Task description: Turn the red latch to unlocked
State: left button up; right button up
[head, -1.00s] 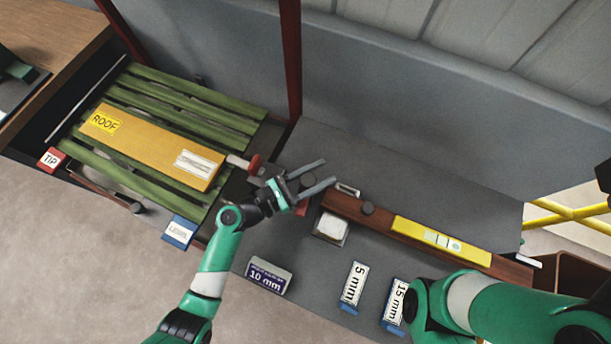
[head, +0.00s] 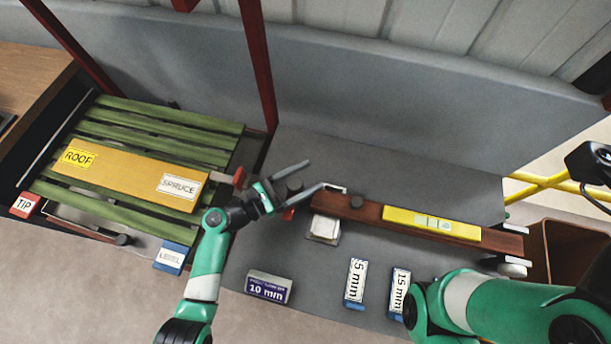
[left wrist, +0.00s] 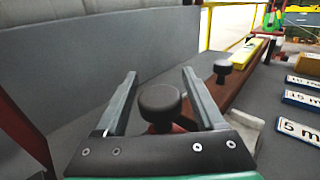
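My left gripper (head: 292,182) is open, with its two fingers reaching right over the grey bench. A round black knob (left wrist: 160,100) stands between the open fingers in the left wrist view, and neither finger visibly grips it. A little red shows below this knob; in the head view a red piece (head: 289,214) shows just under the fingers. This looks like the red latch, but it is mostly hidden and its setting cannot be read. Another red piece (head: 239,177) sits left of the gripper, at the slatted rack's right side. My right gripper is out of view.
A brown beam (head: 360,208) with a yellow level (head: 432,223) lies right of the gripper. A green slatted rack (head: 110,108) holds a yellow-brown board (head: 130,178) at left. Labelled blocks, including 10 mm (head: 268,287) and 5 mm (head: 356,280), stand in front. A red post (head: 258,65) rises behind.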

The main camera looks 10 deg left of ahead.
pick_arm(q)
jog(key=shift+r, duration=0.1)
jog(key=s+r+p, duration=0.3)
jog(key=s+r, duration=0.1)
jog(key=s+d+r+p, duration=0.1)
jog(key=s+r+p, duration=0.3)
jog(key=s, duration=0.1)
jog(key=s+r+p, duration=0.4)
jog(key=s, duration=0.1)
jog(key=shift+d+r, duration=0.2)
jog(key=shift+r, duration=0.2)
